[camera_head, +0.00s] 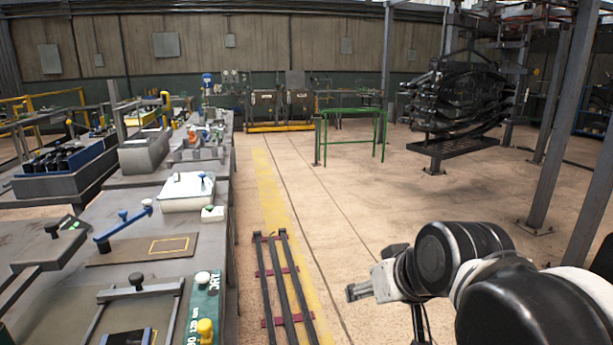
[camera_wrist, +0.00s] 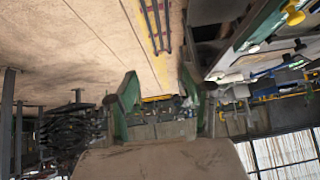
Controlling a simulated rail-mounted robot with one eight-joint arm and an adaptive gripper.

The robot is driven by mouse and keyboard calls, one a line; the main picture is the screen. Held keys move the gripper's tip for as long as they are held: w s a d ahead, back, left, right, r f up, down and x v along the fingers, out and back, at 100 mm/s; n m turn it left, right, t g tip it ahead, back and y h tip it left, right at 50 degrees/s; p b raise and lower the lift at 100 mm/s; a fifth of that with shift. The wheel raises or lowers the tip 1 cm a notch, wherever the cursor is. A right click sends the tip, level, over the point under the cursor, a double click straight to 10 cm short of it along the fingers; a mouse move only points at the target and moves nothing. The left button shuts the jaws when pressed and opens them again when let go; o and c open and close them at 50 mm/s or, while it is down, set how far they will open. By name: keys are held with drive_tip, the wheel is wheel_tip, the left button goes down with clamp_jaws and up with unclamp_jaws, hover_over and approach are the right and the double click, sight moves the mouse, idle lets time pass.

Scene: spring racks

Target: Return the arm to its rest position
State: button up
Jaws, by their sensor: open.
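My arm (camera_head: 500,270) reaches in from the lower right of the head view, black and white, folded over the open floor. My gripper (camera_head: 368,278) is at its left end, small and partly hidden behind the wrist. In the wrist view my gripper (camera_wrist: 160,92) shows two green-padded fingers spread wide apart, with nothing between them. The wrist picture is upside down, with the floor at the top. My gripper is clear of the workbench and touches nothing that I can see.
A long grey workbench (camera_head: 60,300) with a white tray (camera_head: 187,190) and tools runs along the left. Dark rails (camera_head: 285,285) lie on the floor beside it. A green frame (camera_head: 350,112), a rack of dark springs (camera_head: 460,100) and steel posts (camera_head: 565,120) stand beyond. The middle floor is free.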

drive_tip(key=s+d+f+m+g+h+p, duration=0.1)
drive_tip(key=s+d+f, duration=0.3)
drive_tip(key=s+d, duration=0.4)
drive_tip(key=shift+s+d+f+m+h, duration=0.15)
drive_tip(key=shift+s+d+m+h, duration=0.3)
drive_tip(key=shift+m+h, duration=0.3)
idle(0.6)
